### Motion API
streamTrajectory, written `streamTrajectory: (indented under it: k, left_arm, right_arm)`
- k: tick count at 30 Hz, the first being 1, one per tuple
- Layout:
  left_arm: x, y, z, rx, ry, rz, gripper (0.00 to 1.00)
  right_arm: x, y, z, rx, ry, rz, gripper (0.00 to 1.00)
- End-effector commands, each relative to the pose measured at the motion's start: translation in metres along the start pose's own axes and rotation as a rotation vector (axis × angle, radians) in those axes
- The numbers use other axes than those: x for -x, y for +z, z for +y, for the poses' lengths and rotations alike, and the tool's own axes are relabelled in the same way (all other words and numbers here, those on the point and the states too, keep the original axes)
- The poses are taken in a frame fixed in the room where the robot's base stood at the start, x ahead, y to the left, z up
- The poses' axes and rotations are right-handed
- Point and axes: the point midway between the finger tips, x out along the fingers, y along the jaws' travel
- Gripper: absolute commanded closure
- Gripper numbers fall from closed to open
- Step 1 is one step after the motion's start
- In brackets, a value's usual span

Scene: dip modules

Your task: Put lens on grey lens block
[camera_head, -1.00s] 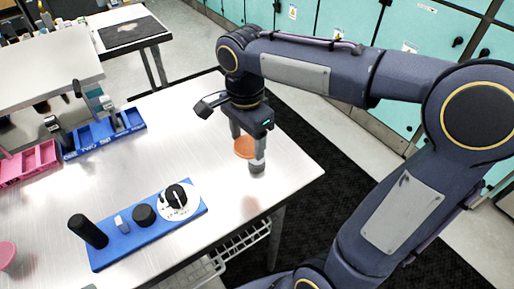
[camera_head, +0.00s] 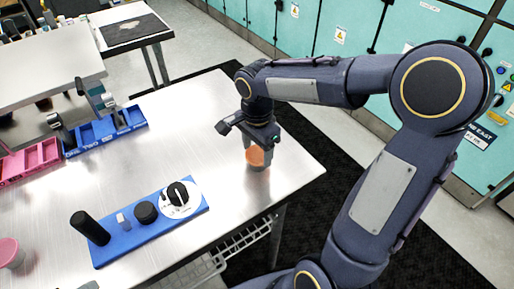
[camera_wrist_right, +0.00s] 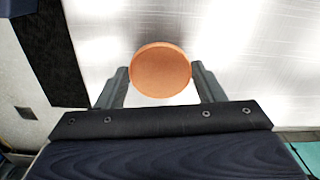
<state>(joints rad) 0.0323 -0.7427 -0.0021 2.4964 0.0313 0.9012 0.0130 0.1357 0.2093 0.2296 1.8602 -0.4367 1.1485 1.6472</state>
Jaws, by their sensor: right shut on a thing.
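An orange round lens (camera_head: 256,156) is between the fingers of my right gripper (camera_head: 258,153), over the right part of the metal table. My right gripper is shut on it. The lens also shows in the right wrist view (camera_wrist_right: 160,70) as a flat disc between the two grey fingers. A small grey piece, apparently the grey lens block (camera_head: 260,167), shows just under the lens. I cannot tell whether they touch. The fingers partly hide both. My left gripper is not in view.
A blue board (camera_head: 125,248) at the front holds a black cylinder (camera_head: 90,228), a black knob (camera_head: 145,212) and a white dial (camera_head: 180,200). A pink-topped round piece (camera_head: 9,252) stands at the left. Blue bins (camera_head: 105,132) stand behind. The middle of the table (camera_head: 190,130) is clear.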

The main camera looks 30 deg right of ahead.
Motion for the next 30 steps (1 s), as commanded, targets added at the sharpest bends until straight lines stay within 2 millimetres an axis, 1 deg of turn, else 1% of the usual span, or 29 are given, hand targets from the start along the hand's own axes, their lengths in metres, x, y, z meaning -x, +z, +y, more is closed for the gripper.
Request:
streamTrajectory:
  k: [3,4,8,16,20,23,30]
  left_arm:
    - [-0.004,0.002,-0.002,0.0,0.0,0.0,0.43]
    - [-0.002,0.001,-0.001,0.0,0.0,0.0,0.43]
    - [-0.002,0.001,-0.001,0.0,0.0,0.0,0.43]
    - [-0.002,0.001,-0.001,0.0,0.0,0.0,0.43]
    - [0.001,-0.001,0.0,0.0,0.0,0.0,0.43]
    - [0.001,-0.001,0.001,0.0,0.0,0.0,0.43]
    - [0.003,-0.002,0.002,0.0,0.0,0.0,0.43]
  right_arm:
    - [-0.005,0.0,0.0,0.0,0.0,0.0,0.59]
    - [-0.003,0.0,0.0,0.0,0.0,0.0,0.34]
    - [-0.003,0.0,0.0,0.0,0.0,0.0,0.17]
    - [-0.002,0.0,0.0,0.0,0.0,0.0,0.16]
    - [0.006,0.0,-0.001,-0.001,-0.003,0.001,0.16]
    - [0.021,0.0,-0.001,-0.001,-0.005,0.001,0.16]
    - [0.074,0.0,-0.001,-0.001,-0.006,0.0,0.16]
